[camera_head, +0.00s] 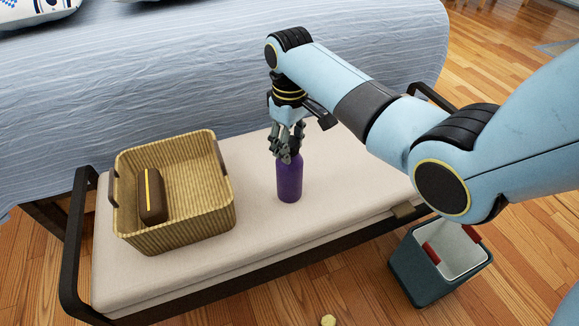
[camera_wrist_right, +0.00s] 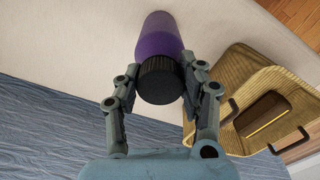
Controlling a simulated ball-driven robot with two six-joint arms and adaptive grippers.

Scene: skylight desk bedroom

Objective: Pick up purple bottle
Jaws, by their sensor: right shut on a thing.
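The purple bottle (camera_head: 289,180) stands upright on the cream bench cushion, right of the wicker basket. My right gripper (camera_head: 286,152) comes down over its top from above. In the right wrist view the purple bottle (camera_wrist_right: 158,36) shows its black cap (camera_wrist_right: 160,80) between the two fingers of my right gripper (camera_wrist_right: 160,85), which are shut on the cap. In the head view the fingers hide the cap. My left gripper does not show in either view.
A wicker basket (camera_head: 205,222) holding a brown case (camera_head: 152,196) stands on the left of the bench (camera_head: 262,245). The bed (camera_head: 150,90) lies behind the bench. A dark bin (camera_head: 415,275) stands on the floor at the right. A small yellow ball (camera_head: 328,320) lies at the front.

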